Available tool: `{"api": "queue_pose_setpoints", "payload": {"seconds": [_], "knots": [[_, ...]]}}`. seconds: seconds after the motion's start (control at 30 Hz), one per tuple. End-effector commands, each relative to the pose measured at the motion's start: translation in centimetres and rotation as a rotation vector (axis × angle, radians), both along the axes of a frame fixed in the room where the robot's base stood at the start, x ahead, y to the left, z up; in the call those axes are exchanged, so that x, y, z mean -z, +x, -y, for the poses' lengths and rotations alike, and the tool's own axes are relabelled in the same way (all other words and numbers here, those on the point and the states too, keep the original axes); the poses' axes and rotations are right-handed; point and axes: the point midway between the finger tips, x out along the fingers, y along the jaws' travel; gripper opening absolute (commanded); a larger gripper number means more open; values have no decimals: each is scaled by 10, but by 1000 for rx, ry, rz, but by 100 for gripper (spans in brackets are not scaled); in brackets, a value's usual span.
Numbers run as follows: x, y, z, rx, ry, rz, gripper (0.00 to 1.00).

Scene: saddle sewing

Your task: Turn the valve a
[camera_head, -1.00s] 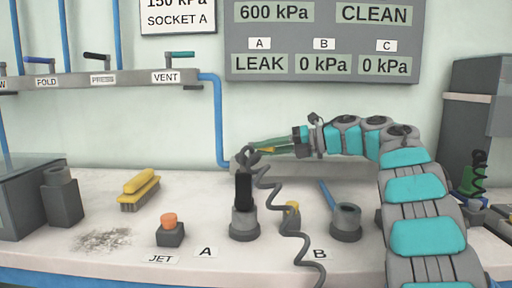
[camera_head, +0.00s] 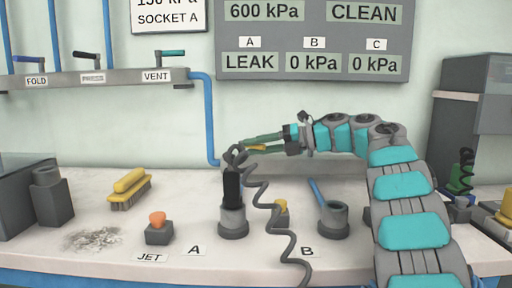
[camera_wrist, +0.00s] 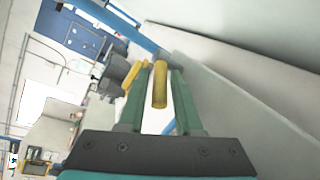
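My gripper (camera_head: 264,142) reaches left over the back of the bench, low against the wall. Its two green fingers (camera_wrist: 158,95) show in the wrist view, apart from each other, with a yellow handle (camera_wrist: 160,86) between them. A narrow gap seems to show beside the handle; I cannot tell whether a finger touches it. In the head view a bit of the yellow handle (camera_head: 257,148) shows by the fingers. No label marks it as valve a. The bench label A (camera_head: 194,249) lies left of a grey socket (camera_head: 233,222) holding a black plug (camera_head: 231,187). The wall panel (camera_head: 310,40) reads LEAK under A.
A coiled dark cable (camera_head: 262,185) runs from the plug across the bench. Socket B (camera_head: 333,220), an orange button (camera_head: 157,218) and a yellow brush (camera_head: 130,188) stand on the bench (camera_head: 185,185). A rail (camera_head: 115,78) with levers is on the wall at left.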

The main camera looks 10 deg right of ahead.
Motion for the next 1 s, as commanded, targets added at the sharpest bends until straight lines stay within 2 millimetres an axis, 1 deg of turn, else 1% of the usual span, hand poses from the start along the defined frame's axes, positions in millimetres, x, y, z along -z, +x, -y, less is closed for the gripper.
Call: {"api": "queue_pose_setpoints", "payload": {"seconds": [0.43, 0.47, 0.6, 0.67, 0.87, 1.0], "knots": [[-40, 0, 0, -1, 3, 7, 33], [-39, -2, 0, 1, 2, 7, 33], [-37, -14, 0, 1, 2, 8, 37], [-38, -20, 0, 1, 2, 9, 33], [-37, -41, 2, 3, 1, 4, 33], [-38, -62, 2, 1, 0, 6, 33]]}}
